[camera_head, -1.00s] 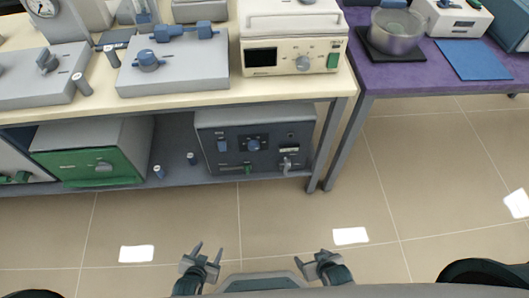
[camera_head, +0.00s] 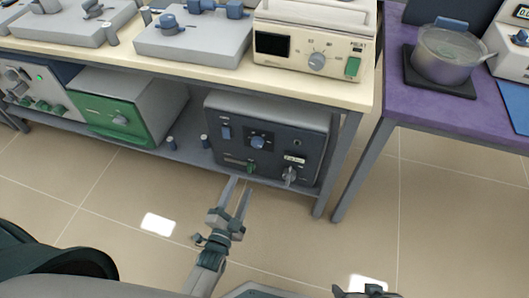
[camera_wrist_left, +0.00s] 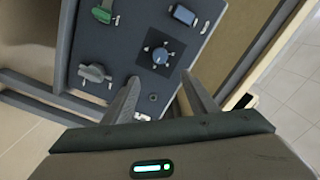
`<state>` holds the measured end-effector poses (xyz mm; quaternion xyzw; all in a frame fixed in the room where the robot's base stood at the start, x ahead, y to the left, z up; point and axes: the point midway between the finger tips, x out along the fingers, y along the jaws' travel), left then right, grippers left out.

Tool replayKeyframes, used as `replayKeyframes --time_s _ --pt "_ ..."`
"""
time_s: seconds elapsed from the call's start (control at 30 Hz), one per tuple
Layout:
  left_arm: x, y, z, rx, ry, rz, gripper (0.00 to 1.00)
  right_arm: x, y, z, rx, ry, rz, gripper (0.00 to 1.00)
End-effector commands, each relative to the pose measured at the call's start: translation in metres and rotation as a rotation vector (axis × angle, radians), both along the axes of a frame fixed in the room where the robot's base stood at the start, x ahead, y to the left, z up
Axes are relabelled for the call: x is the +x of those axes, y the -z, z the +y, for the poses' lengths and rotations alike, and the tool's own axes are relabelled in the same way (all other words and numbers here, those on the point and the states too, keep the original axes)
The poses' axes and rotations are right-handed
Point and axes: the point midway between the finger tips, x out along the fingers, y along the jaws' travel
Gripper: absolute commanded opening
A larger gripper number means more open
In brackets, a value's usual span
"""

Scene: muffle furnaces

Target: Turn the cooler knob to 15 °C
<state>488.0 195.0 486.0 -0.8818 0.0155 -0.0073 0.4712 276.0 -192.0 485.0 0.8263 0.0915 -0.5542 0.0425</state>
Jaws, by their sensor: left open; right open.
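A dark box with a light top, which looks like the cooler (camera_head: 275,127), stands on the lower shelf. Its front carries a blue round knob (camera_head: 258,142) on a black dial; the knob also shows in the left wrist view (camera_wrist_left: 161,56). The dial marks are too small to read. My left gripper (camera_head: 239,187) is open and empty, in front of and below the box, apart from the knob. In the left wrist view its fingers (camera_wrist_left: 160,80) point at the panel, with the knob ahead between them. My right gripper (camera_head: 368,290) shows only partly at the bottom edge.
The panel also has a blue switch (camera_head: 226,132), a green valve (camera_head: 251,167) and a grey valve (camera_head: 289,175). The tabletop (camera_head: 345,93) overhangs the shelf. A table leg (camera_head: 338,165) stands right of the box. A green-fronted furnace (camera_head: 122,122) is at left. The floor in front is clear.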

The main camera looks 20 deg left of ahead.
Motion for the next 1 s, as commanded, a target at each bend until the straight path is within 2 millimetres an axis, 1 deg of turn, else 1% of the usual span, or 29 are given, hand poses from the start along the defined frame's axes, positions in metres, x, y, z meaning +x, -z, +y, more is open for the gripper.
replayKeyframes --time_s 0.37,0.57,0.67,0.77,1.0 --pt "0.001 -0.001 0.000 0.003 -0.001 -0.003 0.53 0.000 -0.001 0.000 0.000 0.000 0.000 0.72" --pt "0.009 -0.001 0.000 0.003 0.000 -0.004 0.53 0.000 0.000 0.000 0.001 0.000 -0.002 0.72" --pt "0.018 0.000 -0.001 0.003 0.001 -0.003 0.53 0.000 0.000 0.000 0.002 0.000 -0.004 0.72" --pt "0.032 -0.001 -0.001 0.004 0.000 -0.005 0.53 0.001 0.000 0.001 0.003 -0.001 -0.006 0.72" --pt "0.073 -0.001 -0.003 0.002 0.000 -0.005 0.53 0.004 0.001 0.003 0.011 -0.001 -0.021 0.72"
